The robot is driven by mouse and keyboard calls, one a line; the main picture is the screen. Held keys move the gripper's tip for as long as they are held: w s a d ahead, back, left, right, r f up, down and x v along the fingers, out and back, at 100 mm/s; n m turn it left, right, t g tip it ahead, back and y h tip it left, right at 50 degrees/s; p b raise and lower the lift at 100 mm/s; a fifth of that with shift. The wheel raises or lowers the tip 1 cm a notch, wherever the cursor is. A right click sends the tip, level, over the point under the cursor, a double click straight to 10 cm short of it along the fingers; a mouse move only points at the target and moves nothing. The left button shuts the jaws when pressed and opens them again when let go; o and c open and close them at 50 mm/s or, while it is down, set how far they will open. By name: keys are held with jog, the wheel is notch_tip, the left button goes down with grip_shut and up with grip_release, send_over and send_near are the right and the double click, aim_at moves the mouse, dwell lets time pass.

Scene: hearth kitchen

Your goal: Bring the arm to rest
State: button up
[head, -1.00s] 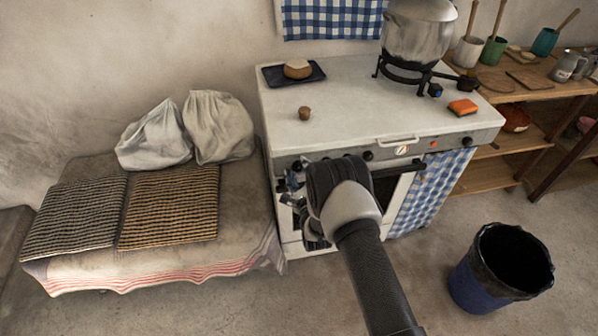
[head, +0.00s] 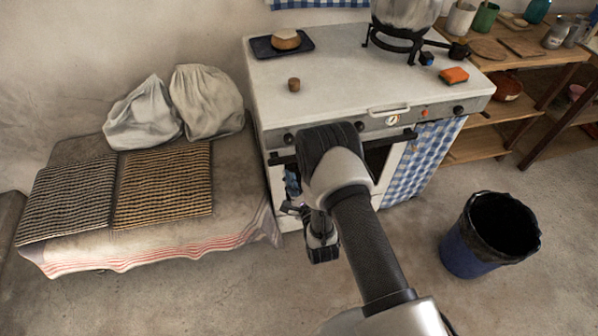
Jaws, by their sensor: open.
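My gripper (head: 291,210) shows only in part, in front of the white stove's (head: 340,85) front face, below the knobs and left of my arm's wrist. It is open, and I see nothing held in it. My own arm links hide much of it and part of the oven door. My arm reaches up from the bottom of the view to the stove front. I cannot tell whether the gripper touches the stove.
A dark tray (head: 260,47) with a round loaf (head: 286,40), a small brown cork-like piece (head: 294,85), an orange sponge (head: 454,75) and a pot (head: 406,12) are on the stove. A bench (head: 225,225) stands left, a bin (head: 465,249) right. Bare floor lies around the bin.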

dwell(0.4)
jog(key=w+d+r+n+g+h, duration=0.1)
jog(key=w+d+r+n+g, duration=0.2)
jog(key=r, duration=0.6)
jog(key=w+d+r+n+g+h, duration=0.1)
jog(key=w+d+r+n+h, duration=0.1)
jog(key=r+n, duration=0.55)
jog(key=s+d+r+n+g, duration=0.35)
jog(key=s+d+r, duration=0.25)
jog(key=s+r, duration=0.4)
jog(key=s+d+r+n+g, duration=0.1)
jog(key=s+n, duration=0.2)
jog(key=s, duration=0.6)
jog(key=s+d+r+n+g+h, duration=0.1)
jog(key=s+d+r+n+g, duration=0.1)
jog(key=s, duration=0.7)
jog(key=s+d+r+n+g+h, duration=0.1)
jog(key=s+n, duration=0.4)
jog(key=s, duration=0.5)
jog(key=shift+d+r+g, duration=0.65)
jog(key=shift+d, duration=0.1)
jog(key=shift+w, duration=0.1)
jog(key=shift+c, duration=0.3)
